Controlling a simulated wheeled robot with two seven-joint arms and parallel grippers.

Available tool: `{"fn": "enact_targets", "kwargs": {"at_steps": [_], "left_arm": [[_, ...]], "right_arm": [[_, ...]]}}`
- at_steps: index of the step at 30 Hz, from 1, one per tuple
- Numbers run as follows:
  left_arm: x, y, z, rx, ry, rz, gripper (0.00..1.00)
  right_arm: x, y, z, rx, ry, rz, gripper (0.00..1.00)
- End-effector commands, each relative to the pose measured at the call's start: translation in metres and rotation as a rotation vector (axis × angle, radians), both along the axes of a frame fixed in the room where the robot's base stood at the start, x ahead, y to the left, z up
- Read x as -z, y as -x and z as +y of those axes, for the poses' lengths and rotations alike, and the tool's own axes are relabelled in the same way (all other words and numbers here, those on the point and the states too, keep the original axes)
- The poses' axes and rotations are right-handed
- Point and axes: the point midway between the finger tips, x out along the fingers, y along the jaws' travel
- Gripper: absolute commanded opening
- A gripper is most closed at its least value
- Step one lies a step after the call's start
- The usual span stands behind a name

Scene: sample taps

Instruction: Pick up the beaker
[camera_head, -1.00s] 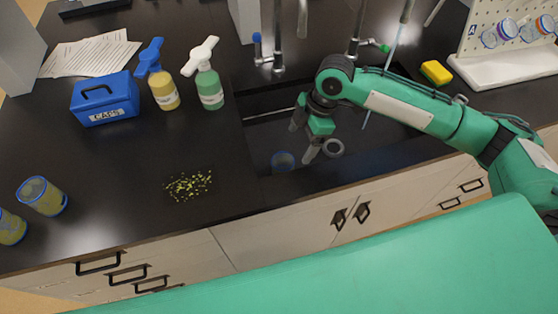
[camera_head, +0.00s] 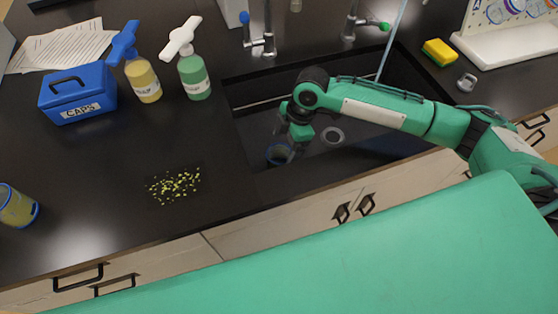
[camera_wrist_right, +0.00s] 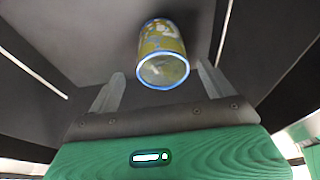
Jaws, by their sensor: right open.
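A clear beaker (camera_head: 278,154) with a blue rim stands or lies in the sink basin, partly behind my right gripper in the head view. In the right wrist view the beaker (camera_wrist_right: 163,52) shows yellow-green patches and its blue-rimmed end faces me. My right gripper (camera_head: 289,145) is open and reaches down into the sink beside the beaker. In the right wrist view its two fingers (camera_wrist_right: 160,82) are spread, and the beaker lies beyond them, roughly between their lines. Contact cannot be told. My left gripper is not in view.
The sink (camera_head: 370,150) has a drain (camera_head: 333,137) and taps (camera_head: 262,42) behind it. Another blue-rimmed beaker (camera_head: 17,206) stands at far left. Yellow-green bits (camera_head: 174,186), a blue CAPS box (camera_head: 78,94) and bottles (camera_head: 194,74) are on the counter. A sponge (camera_head: 439,52) lies right.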

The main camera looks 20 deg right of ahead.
Motion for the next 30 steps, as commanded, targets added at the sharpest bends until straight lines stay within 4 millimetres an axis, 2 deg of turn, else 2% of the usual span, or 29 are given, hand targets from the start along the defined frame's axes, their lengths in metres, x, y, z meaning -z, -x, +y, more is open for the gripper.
{"fn": "enact_targets", "kwargs": {"at_steps": [3,11,19,27,30], "left_arm": [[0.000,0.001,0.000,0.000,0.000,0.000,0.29],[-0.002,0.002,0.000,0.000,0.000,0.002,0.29],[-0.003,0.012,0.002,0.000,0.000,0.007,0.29],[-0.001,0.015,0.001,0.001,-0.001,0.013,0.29],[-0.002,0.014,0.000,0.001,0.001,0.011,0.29]], "right_arm": [[0.015,0.000,0.005,0.001,0.000,0.001,0.84],[0.029,0.002,0.010,0.001,-0.001,0.001,0.84],[0.066,0.004,0.022,0.000,0.001,0.001,0.84],[0.071,0.004,0.023,0.000,0.001,-0.001,0.84],[0.071,0.004,0.023,0.000,0.001,-0.001,0.65]]}}
